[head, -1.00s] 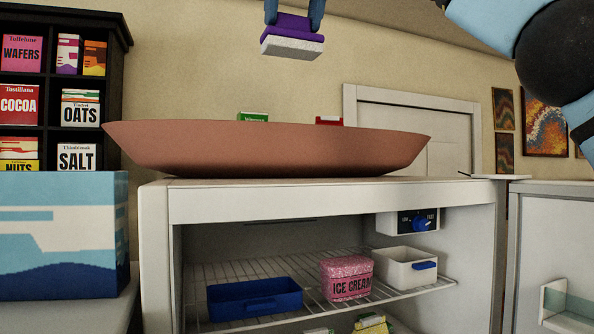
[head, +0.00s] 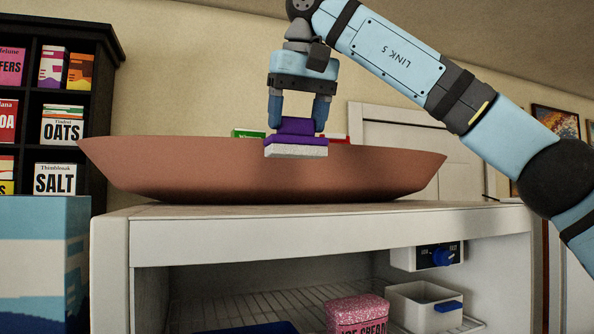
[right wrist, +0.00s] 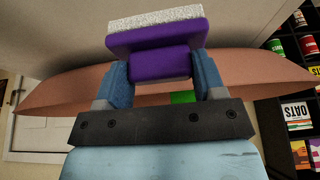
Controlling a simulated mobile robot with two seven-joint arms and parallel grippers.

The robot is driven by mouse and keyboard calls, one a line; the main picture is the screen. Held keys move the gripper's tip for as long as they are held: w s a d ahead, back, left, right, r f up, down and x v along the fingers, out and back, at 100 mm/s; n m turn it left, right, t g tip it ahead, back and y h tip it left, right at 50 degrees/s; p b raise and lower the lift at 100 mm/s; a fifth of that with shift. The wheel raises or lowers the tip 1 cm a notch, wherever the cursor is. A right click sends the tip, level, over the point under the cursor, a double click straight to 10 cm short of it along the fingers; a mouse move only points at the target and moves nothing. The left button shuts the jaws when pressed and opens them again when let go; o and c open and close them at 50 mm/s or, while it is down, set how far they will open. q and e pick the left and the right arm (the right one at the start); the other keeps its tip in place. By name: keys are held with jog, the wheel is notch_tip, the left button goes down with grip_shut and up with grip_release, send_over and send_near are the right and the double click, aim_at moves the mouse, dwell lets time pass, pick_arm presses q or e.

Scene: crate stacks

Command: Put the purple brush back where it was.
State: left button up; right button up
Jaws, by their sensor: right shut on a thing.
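The purple brush (head: 296,138) has a purple handle and a pale bristle block facing down. My right gripper (head: 297,122) is shut on its handle and holds it level, in front of the big brown bowl (head: 190,170) in the head view. The bowl stands on top of the white fridge (head: 330,228). I cannot tell how far the brush is from the bowl's rim. In the right wrist view the brush (right wrist: 160,65) sits between the blue fingers, with the bowl behind. My left gripper is not in view.
A green box (head: 248,134) and a red item (head: 338,141) show just above the bowl's rim. The open fridge holds a pink ice cream tub (head: 357,313), a white bin (head: 424,310) and a blue tray (head: 250,328). A dark shelf (head: 100,60) of groceries stands left.

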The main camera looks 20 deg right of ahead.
aim_at(298, 156)
notch_tip(298, 156, down, 3)
jog(key=shift+a+f, duration=0.1)
jog(key=shift+f, duration=0.05)
jog(key=shift+s+a+f, duration=0.1)
jog(key=shift+s+f, duration=0.1)
jog(key=shift+f, duration=0.4)
notch_tip(298, 156, down, 3)
jog(key=shift+w+f, duration=0.2)
jog(key=shift+f, duration=0.1)
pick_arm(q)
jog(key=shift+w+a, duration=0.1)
pick_arm(e)
jog(key=o, duration=0.9)
jog(key=shift+c, duration=0.2)
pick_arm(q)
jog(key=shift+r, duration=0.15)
